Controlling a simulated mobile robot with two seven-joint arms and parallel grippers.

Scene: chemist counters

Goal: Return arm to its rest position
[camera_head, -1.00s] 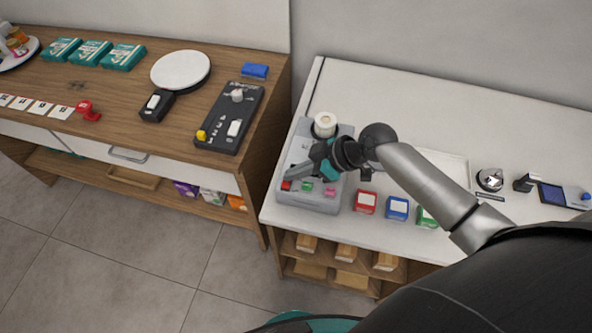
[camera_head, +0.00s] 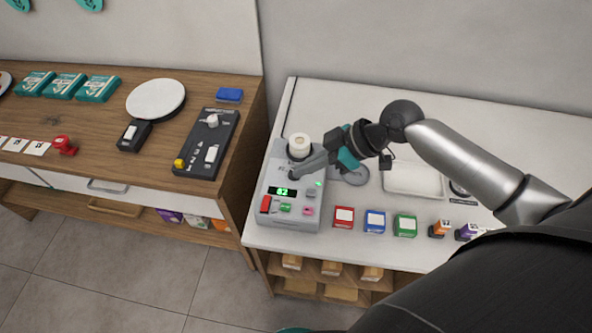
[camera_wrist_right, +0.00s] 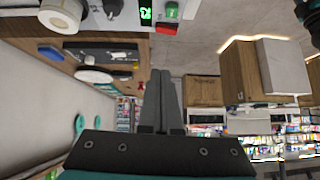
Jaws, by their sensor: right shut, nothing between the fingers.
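My right gripper (camera_head: 297,174) is over the grey machine (camera_head: 291,221), its arm reaching in from the right. Its two grey fingers are together and empty, and they also show closed in the right wrist view (camera_wrist_right: 163,75). The fingertips are near the machine's top, behind its lit green display (camera_head: 282,191); I cannot tell whether they touch it. My left gripper is in neither view.
The machine bears a white roll (camera_head: 299,146) and red, green and pink buttons. Red (camera_head: 343,217), blue (camera_head: 375,222) and green (camera_head: 405,226) boxes stand to its right, near a white tray (camera_head: 413,180). A wooden counter (camera_head: 88,150) stands left across a gap.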

